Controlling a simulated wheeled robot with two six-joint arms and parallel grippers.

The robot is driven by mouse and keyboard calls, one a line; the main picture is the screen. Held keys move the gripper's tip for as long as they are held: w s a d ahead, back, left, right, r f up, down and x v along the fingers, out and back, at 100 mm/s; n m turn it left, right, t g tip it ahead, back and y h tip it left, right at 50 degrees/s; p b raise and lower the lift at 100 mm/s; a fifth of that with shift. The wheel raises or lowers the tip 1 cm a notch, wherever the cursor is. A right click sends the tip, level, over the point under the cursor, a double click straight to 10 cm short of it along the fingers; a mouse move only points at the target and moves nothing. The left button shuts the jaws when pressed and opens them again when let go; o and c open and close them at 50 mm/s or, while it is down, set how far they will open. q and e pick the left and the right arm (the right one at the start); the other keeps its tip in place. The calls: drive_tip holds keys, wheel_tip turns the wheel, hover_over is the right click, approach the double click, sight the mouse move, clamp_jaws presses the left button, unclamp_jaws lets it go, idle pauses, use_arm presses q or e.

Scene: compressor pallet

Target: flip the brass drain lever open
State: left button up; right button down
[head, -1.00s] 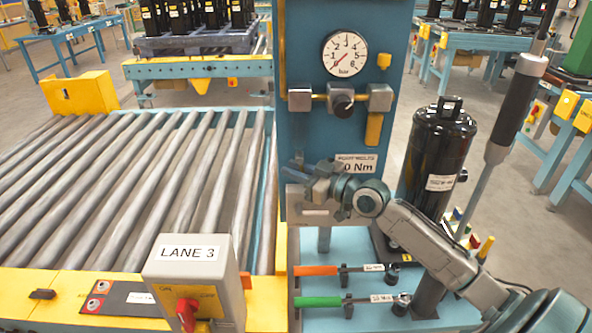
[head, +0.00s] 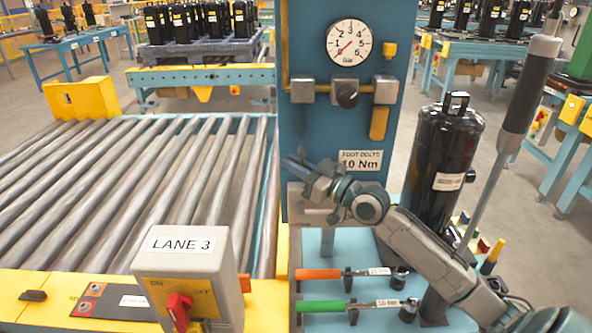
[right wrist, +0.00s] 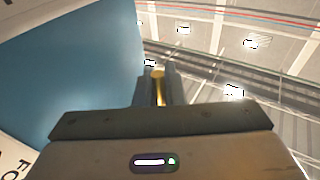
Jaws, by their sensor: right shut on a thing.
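My right gripper (head: 295,163) is at the left edge of the blue panel (head: 310,120), below the gauge, with its fingers pointing up and left in the head view. In the right wrist view, the fingers of my right gripper (right wrist: 157,85) are shut on a small brass-coloured piece, which I take for the brass drain lever (right wrist: 158,88). Only a narrow strip of it shows between the fingers. In the head view I cannot make the lever out at the gripper. My left gripper is not in view.
The gauge (head: 348,48) and brass-fitted regulator (head: 346,94) sit above the gripper. A black compressor (head: 440,165) stands right of the panel. Orange (head: 318,274) and green-handled (head: 320,307) tools lie below. The LANE 3 box (head: 188,270) stands before the roller conveyor (head: 150,170).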

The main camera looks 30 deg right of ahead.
drive_tip(key=c, duration=1.5)
unclamp_jaws()
